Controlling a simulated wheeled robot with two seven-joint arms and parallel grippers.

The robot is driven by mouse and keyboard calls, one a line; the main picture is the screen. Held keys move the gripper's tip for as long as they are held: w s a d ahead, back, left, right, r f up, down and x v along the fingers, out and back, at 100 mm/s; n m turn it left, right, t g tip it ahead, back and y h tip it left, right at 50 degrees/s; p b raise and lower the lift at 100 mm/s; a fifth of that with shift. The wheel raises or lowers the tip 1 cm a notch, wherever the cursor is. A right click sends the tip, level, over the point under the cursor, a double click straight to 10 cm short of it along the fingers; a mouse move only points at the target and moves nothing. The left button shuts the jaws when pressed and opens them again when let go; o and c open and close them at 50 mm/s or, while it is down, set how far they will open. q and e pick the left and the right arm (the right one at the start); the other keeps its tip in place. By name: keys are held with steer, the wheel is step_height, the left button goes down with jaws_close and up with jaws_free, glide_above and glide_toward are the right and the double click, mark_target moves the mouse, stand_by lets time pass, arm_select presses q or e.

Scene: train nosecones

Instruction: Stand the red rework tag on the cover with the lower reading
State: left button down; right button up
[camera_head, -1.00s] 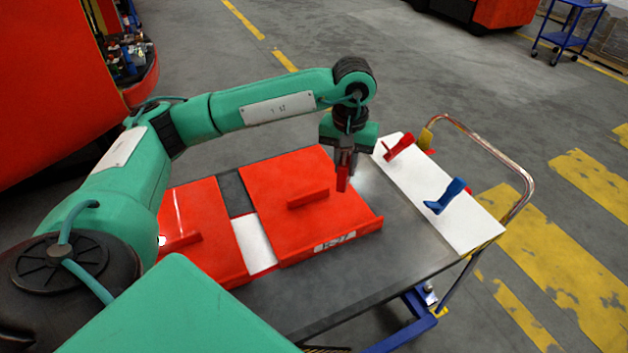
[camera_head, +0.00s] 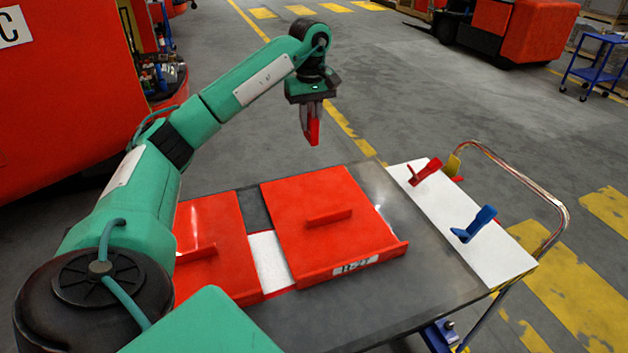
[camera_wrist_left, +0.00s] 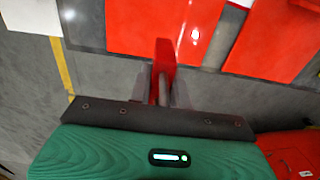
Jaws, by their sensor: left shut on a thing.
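My left gripper (camera_head: 311,122) is shut on a red tag (camera_head: 314,131) and holds it in the air above the far edge of the cart table. The red tag also shows between the fingers in the left wrist view (camera_wrist_left: 163,65). One red cover (camera_head: 300,205) with a raised bar lies mid-table, with a white label (camera_head: 355,265) on its near edge that I cannot read surely. A second red cover (camera_head: 215,225) lies to its left, partly hidden by my arm. No reading shows on it. My right gripper is not in view.
A white board (camera_head: 500,245) at the table's right holds a red upright piece (camera_head: 425,172) and a blue one (camera_head: 474,224). A white plate (camera_head: 270,262) lies between the covers. A curved metal handle (camera_head: 545,190) stands at the right end. Grey table (camera_head: 410,290) is bare in front.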

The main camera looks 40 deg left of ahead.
arm_select(q)
step_height(320, 180, down, 13)
steer(key=shift+r+p, duration=0.2)
steer(key=shift+p, duration=1)
step_height(320, 180, down, 4)
steer(key=shift+r+p, duration=0.2)
steer(key=shift+p, duration=0.3)
steer(key=shift+f, duration=0.1)
steer(key=shift+f, duration=0.15)
steer(key=c, duration=1.3)
jaws_free()
